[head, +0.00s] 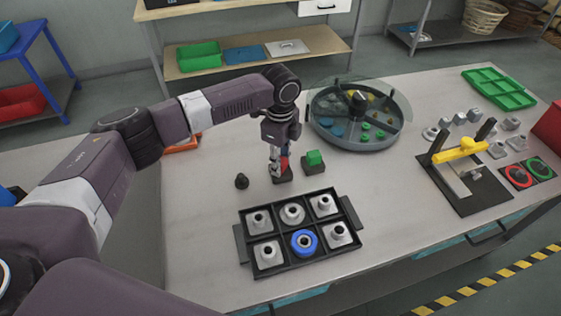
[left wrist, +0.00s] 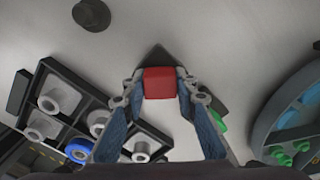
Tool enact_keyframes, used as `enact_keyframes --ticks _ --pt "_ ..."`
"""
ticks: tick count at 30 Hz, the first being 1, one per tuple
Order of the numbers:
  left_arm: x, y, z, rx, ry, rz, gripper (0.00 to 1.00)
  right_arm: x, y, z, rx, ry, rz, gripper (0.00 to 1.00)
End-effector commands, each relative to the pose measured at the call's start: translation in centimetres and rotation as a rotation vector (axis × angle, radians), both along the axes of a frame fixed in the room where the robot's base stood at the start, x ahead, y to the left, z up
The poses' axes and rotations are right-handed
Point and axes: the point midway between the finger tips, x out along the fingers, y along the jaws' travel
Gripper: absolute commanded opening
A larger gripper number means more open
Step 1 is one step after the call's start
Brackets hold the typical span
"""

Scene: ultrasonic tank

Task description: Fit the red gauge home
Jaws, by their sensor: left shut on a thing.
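The red gauge (head: 284,163) is a small red block between the fingers of my left gripper (head: 278,162). In the left wrist view the red gauge (left wrist: 159,83) shows its square face, with a finger of my left gripper (left wrist: 160,88) closed on each side. A dark base (head: 283,177) is directly under it; the wrist view shows part of this base (left wrist: 158,55) behind the block. I cannot tell whether the gauge is seated in the base or just above it. My right gripper is not in view.
A green block (head: 314,157) stands in a similar dark base close to the right. A small black knob (head: 242,181) is to the left. A black tray (head: 244,214) of metal parts and one blue ring lies in front. A round divided carousel (head: 322,126) stands behind right.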

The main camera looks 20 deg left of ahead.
Motion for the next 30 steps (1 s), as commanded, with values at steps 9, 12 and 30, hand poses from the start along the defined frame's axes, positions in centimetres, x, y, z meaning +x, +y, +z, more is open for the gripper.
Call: enact_keyframes --ticks 9,12,30 --pt "0.00 -0.01 0.02 0.000 0.000 0.000 0.02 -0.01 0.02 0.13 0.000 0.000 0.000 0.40" --pt "0.00 -0.01 0.01 0.000 0.000 0.000 0.02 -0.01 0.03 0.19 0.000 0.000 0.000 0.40" --pt "-0.01 -0.01 -0.06 0.000 0.000 0.000 0.02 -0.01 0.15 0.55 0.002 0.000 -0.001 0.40"
